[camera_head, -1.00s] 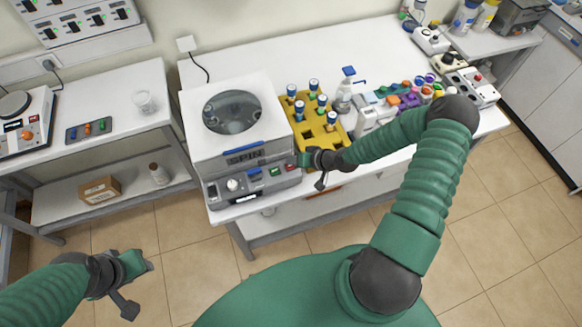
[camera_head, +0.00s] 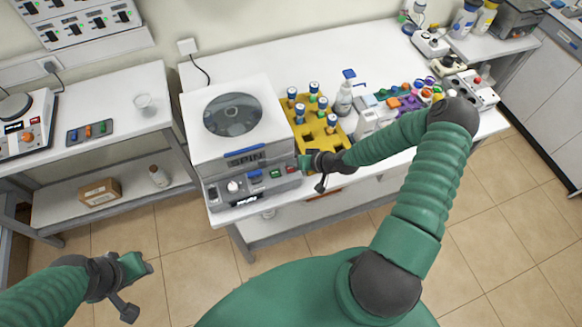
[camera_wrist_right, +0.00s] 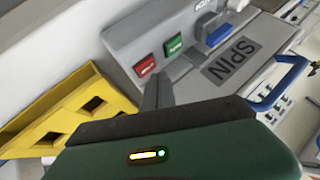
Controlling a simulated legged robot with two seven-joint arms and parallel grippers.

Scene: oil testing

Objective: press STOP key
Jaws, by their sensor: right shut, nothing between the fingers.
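The centrifuge (camera_head: 195,165), labelled SPIN, stands at the left end of the main bench. Its sloped front panel carries a red key (camera_head: 292,168), a green key (camera_head: 275,173) and a blue key (camera_head: 254,175). The wrist view also shows the red key (camera_wrist_right: 145,66), with small lettering hard to read, and the green key (camera_wrist_right: 173,44). My right gripper (camera_head: 301,161) is shut and empty at the panel's right end, close to the red key. In the wrist view its fingertips appear just below that key; contact cannot be told. My left gripper (camera_head: 143,265) hangs over the floor, away from the bench.
A yellow rack (camera_head: 325,140) with blue-capped vials stands right of the centrifuge, close to my right gripper. A spray bottle (camera_head: 344,98) and colourful small items lie further right. The bench (camera_head: 270,50) is clear behind them. A blue handle (camera_wrist_right: 284,78) shows in the wrist view.

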